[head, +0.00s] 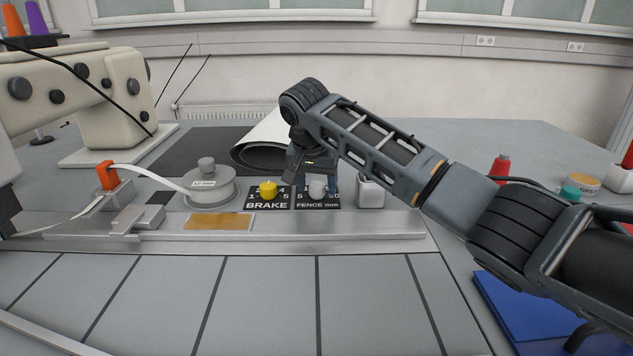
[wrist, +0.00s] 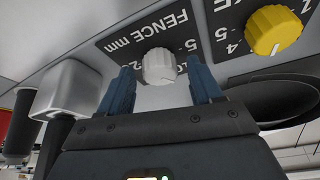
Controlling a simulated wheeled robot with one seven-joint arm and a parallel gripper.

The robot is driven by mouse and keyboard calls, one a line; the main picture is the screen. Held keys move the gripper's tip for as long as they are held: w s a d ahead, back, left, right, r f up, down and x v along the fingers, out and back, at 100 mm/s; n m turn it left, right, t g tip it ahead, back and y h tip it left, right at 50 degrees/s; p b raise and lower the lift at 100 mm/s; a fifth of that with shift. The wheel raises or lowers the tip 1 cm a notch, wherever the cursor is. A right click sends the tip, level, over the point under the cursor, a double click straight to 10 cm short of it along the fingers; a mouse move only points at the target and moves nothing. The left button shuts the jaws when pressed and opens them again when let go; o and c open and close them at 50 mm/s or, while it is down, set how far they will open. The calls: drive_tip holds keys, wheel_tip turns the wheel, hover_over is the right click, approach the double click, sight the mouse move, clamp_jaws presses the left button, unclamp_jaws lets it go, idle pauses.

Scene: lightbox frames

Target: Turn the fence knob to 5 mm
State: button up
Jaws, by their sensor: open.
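The fence knob (head: 318,188) is a small pale grey knob on a black plate (head: 318,205) lettered FENCE mm. It also shows in the wrist view (wrist: 159,66), with scale numbers around it, some of them hidden by my fingers. My gripper (head: 316,178) points down over this plate. In the wrist view my open gripper (wrist: 162,76) has one blue finger on each side of the knob, with a visible gap on both sides. The setting the knob points to is too small to read.
A yellow brake knob (head: 268,189) stands just left of the fence knob. A white box-shaped holder (head: 370,192) is close on the right. A round tape spool (head: 208,184) stands further left. A metal rail (head: 330,224) runs in front. A dark roll (head: 262,155) lies behind.

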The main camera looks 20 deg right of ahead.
drive_tip(key=c, duration=1)
drive_tip(key=shift+c, duration=0.2)
drive_tip(key=shift+r+n+p, duration=0.1)
drive_tip(key=shift+n+p, duration=0.2)
drive_tip(key=shift+p, duration=0.35)
drive_tip(key=shift+s+n+y+p, duration=0.1)
drive_tip(key=shift+n+y+p, duration=0.2)
drive_tip(key=shift+n+p, duration=0.45)
drive_tip(key=shift+d+n+t+y+p, duration=0.1)
drive_tip(key=shift+n+t+y+p, duration=0.35)
drive_tip(key=shift+n+p, duration=0.7)
drive_tip(key=n+y+p, duration=0.1)
drive_tip(key=n+p, duration=0.1)
drive_tip(key=n, duration=0.1)
drive_tip(key=shift+d, duration=0.1)
drive_tip(key=shift+d+n+g+y+p, duration=0.15)
drive_tip(key=shift+n+y, duration=0.35)
drive_tip(key=shift+n, duration=0.6)
drive_tip(key=shift+a+n+g+y+p, duration=0.1)
drive_tip(key=shift+n+y+p, duration=0.25)
drive_tip(key=shift+n, duration=0.75)
